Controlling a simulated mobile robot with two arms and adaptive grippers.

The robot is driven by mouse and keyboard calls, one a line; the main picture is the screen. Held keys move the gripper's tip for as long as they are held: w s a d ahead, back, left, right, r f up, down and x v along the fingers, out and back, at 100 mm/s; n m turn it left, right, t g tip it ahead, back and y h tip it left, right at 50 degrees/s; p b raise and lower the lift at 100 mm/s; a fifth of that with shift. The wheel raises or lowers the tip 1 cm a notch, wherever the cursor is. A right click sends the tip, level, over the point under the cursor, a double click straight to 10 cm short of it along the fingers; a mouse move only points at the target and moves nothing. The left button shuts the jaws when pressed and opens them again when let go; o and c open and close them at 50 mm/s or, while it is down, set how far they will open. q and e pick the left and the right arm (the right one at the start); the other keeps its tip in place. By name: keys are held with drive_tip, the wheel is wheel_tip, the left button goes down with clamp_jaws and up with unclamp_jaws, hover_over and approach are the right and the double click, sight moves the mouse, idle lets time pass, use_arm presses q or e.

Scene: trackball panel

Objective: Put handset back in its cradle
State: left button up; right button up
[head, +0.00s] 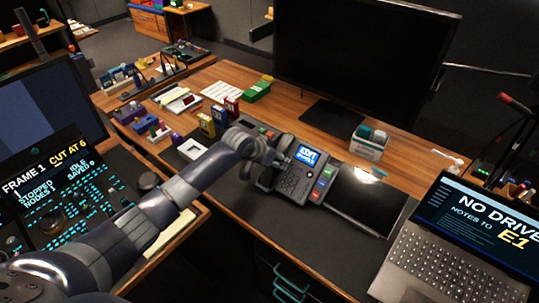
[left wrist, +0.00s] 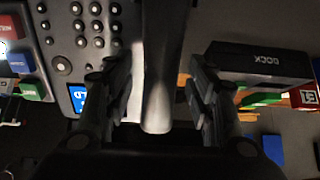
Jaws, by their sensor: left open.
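The desk phone (head: 294,181) stands on the dark desk mat, with a lit blue screen, a keypad and coloured keys. Its keypad (left wrist: 90,25) also shows in the left wrist view. My left gripper (head: 281,160) is over the phone's left side and hides part of it. In the left wrist view my left gripper (left wrist: 158,88) is open, its fingers either side of a long dark grey bar, apparently the handset (left wrist: 162,60), with gaps on both sides. The cradle is mostly hidden. I cannot tell whether the handset is seated. My right gripper is not in view.
A dark box marked DOCK (left wrist: 258,66) is right of the fingers in the left wrist view. A flat black panel (head: 366,199) lies right of the phone. A monitor (head: 360,60), a laptop (head: 455,240) and a small bin (head: 369,143) stand around. Bare mat lies in front.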

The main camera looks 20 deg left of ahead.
use_arm(q)
drive_tip(key=v, duration=1.1)
drive_tip(key=shift+s+r, duration=0.2)
drive_tip(key=shift+r, duration=0.15)
